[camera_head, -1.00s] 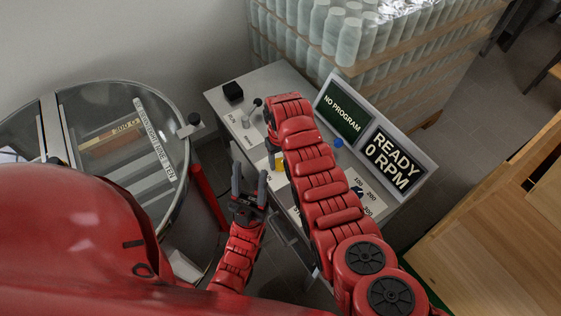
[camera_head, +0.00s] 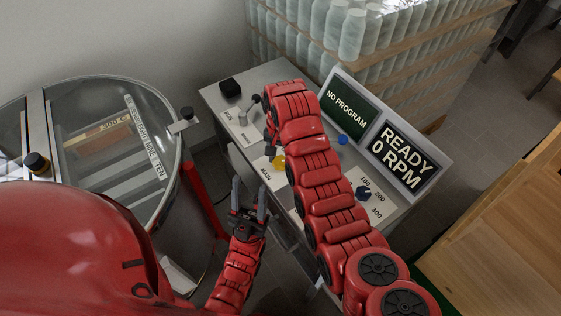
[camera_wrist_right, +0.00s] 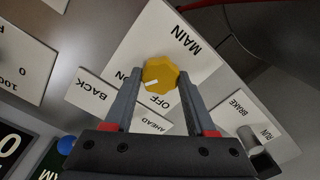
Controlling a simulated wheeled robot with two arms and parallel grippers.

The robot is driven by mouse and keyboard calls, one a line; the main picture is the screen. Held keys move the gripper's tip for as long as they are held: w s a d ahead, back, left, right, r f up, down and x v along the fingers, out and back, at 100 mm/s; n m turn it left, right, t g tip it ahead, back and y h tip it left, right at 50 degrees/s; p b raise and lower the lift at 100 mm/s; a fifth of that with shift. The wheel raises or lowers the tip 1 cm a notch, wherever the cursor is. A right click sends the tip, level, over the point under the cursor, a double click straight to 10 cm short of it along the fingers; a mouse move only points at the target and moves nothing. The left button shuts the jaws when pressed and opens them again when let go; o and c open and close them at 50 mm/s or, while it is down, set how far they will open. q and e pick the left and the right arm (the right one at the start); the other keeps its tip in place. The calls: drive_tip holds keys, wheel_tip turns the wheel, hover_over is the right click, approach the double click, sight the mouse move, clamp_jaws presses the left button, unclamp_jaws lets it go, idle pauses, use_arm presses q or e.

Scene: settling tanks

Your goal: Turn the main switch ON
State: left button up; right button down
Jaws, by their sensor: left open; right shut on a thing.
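The main switch is a yellow knob (camera_wrist_right: 160,77) on a white plate marked MAIN (camera_wrist_right: 186,40) in the right wrist view. Its white mark points left and slightly down, between the partly covered ON label and the OFF label. My right gripper (camera_wrist_right: 158,73) is shut on the knob, one finger on each side. In the head view the knob (camera_head: 279,161) shows beside my right arm, which hides much of the panel and most of that gripper. My left gripper (camera_head: 249,199) is open and empty, below and left of the knob, in front of the panel.
A display (camera_head: 385,132) reads NO PROGRAM and READY 0 RPM. The panel also has a blue button (camera_head: 342,139), a dark speed dial (camera_head: 363,193) and levers. A round glass-lidded tank (camera_head: 110,170) stands left. Wrapped bottles (camera_head: 352,35) stand behind.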

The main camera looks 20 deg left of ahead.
drive_tip(key=shift+f+m+b, duration=0.1)
drive_tip(key=shift+m+b, duration=0.2)
drive_tip(key=shift+m, duration=0.1)
idle(0.3)
drive_tip(key=shift+c, duration=1.1)
unclamp_jaws()
wheel_tip(320, 180, up, 9)
drive_tip(key=p, duration=0.7)
wheel_tip(320, 180, up, 8)
drive_tip(key=r, duration=0.1)
hover_over(281, 160)
drive_tip(key=shift+f+b, duration=0.25)
drive_tip(key=shift+b, duration=0.05)
